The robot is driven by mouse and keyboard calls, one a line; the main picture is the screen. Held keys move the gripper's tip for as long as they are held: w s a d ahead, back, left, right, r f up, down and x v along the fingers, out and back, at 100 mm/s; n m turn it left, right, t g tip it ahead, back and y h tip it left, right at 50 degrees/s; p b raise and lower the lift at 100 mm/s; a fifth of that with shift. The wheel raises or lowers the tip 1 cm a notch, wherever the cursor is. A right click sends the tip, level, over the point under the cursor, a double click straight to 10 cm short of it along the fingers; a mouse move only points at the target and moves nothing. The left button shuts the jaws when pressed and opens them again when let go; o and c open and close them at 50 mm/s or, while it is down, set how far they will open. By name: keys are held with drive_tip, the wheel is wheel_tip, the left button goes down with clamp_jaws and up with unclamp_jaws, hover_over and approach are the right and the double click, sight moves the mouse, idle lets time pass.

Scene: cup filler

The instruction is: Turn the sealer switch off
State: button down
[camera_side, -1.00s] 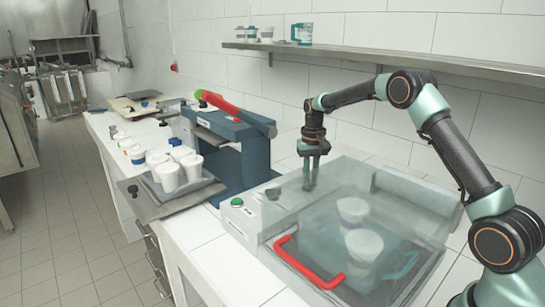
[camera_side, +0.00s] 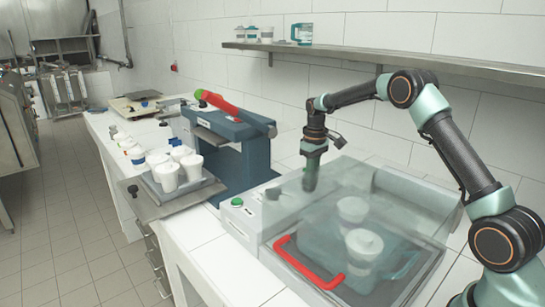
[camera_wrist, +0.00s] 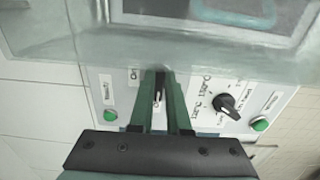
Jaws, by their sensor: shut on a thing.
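My gripper (camera_side: 309,187) reaches down behind the clear lid of the sealer (camera_side: 238,220). In the wrist view my gripper (camera_wrist: 158,78) has its two dark green fingers close together on the sealer switch (camera_wrist: 158,97), a small dark lever on the white control panel (camera_wrist: 193,90). The fingers hide part of the switch and its label, so I cannot read its position. In the side view the switch is hidden by the fingers and lid.
A black temperature knob (camera_wrist: 225,105) is right of the switch, with green buttons (camera_wrist: 110,115) on both sides. The clear lid with red handle (camera_side: 305,262) is down over two white cups (camera_side: 363,245). A blue press (camera_side: 230,145) and a cup tray (camera_side: 185,190) stand left.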

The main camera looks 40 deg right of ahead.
drive_tip(key=shift+r, duration=0.1)
drive_tip(key=c, duration=0.9)
unclamp_jaws()
wheel_tip(320, 180, up, 12)
drive_tip(key=shift+r, duration=0.1)
